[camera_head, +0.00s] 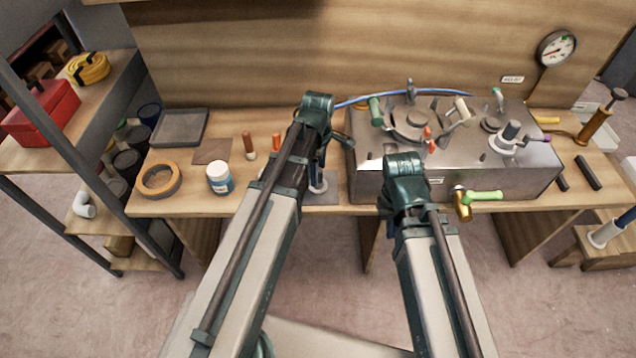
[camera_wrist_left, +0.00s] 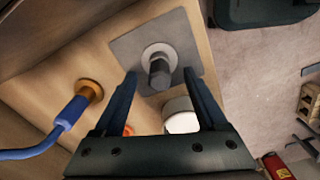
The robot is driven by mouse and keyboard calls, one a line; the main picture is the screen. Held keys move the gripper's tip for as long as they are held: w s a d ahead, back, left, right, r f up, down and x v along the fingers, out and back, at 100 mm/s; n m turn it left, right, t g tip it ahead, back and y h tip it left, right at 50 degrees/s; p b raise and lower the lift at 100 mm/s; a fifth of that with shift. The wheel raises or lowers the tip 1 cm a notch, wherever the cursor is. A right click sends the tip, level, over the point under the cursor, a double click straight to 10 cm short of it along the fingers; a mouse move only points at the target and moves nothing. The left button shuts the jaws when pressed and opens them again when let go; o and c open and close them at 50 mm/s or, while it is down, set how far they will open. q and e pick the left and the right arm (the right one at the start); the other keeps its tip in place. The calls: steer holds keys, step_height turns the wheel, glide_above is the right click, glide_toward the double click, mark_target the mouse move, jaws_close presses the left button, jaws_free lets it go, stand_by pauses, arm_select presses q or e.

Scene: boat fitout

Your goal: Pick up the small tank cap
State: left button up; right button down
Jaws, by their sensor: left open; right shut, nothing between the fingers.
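A small cap with a dark grey knob and a pale round flange (camera_wrist_left: 158,66) stands on a grey square pad (camera_wrist_left: 124,46) in the left wrist view. In the head view its pale flange (camera_head: 318,187) shows partly behind my left gripper (camera_head: 319,165). My left gripper is open, and in the left wrist view its fingers (camera_wrist_left: 160,80) lie either side of the cap with nothing held. Contact cannot be told. My right gripper (camera_head: 391,226) is in front of the metal tank (camera_head: 480,180), mostly hidden by its own wrist; it is shut and empty.
A white-capped bottle (camera_head: 220,178), tape roll (camera_head: 159,180) and grey tray (camera_head: 180,128) stand on the left of the bench. A blue hose (camera_head: 430,91) crosses the tank, and a green-handled valve (camera_head: 478,197) juts from its front. A shelf (camera_head: 102,85) stands left.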

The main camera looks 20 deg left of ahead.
arm_select(q)
step_height(320, 180, down, 4)
steer(key=b, duration=0.3)
steer(key=shift+r, duration=0.1)
jaws_close()
